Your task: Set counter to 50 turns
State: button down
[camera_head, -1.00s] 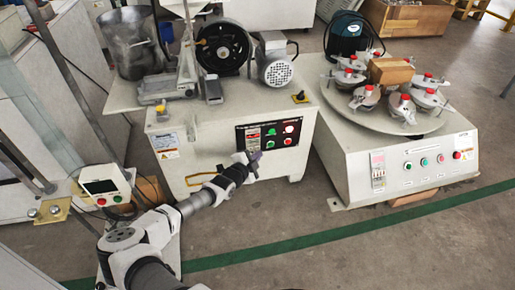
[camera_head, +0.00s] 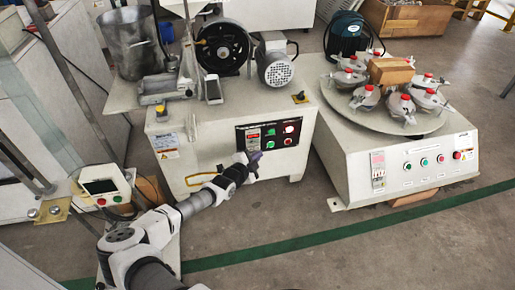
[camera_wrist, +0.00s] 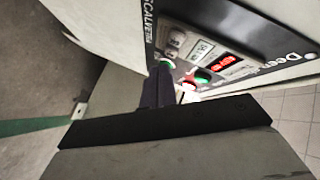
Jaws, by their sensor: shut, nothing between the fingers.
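The black control panel (camera_head: 269,135) is on the front of the middle machine. It carries a small counter with a red-lit area (camera_head: 253,135), whose digits are too small to read. In the wrist view, the panel shows a red-lit display (camera_wrist: 222,62), a pale label or switch area (camera_wrist: 202,50), and red (camera_wrist: 187,84) and green (camera_wrist: 203,75) buttons. My gripper (camera_head: 256,156) is shut and empty, just below the panel's left part. In the wrist view, its dark fingers (camera_wrist: 160,80) reach toward the panel's lower edge and partly hide it. Contact cannot be told.
A round-table tester (camera_head: 400,130) with several clamped heads and its own buttons stands to the right. A separate small control box (camera_head: 102,188) with a display stands at left, near my arm. The floor in front, with a green stripe (camera_head: 330,234), is clear.

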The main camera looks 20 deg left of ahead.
jog(key=shift+w+a+f+b, duration=0.2)
jog(key=shift+w+b, duration=0.1)
jog(key=shift+b, duration=0.55)
jog(key=shift+r, duration=0.2)
jog(key=shift+w+a+b, duration=0.25)
jog(key=shift+w+b, duration=0.05)
jog(key=shift+b, duration=0.45)
dwell(0.6)
jog(key=shift+s, duration=0.1)
dwell(0.3)
jog(key=shift+s+d+p, duration=0.4)
jog(key=shift+s+p, duration=0.1)
jog(key=s+d+p, duration=0.1)
jog(key=s, duration=0.1)
jog(key=s+d+p, duration=0.2)
jog(key=shift+s, duration=0.1)
dwell(0.4)
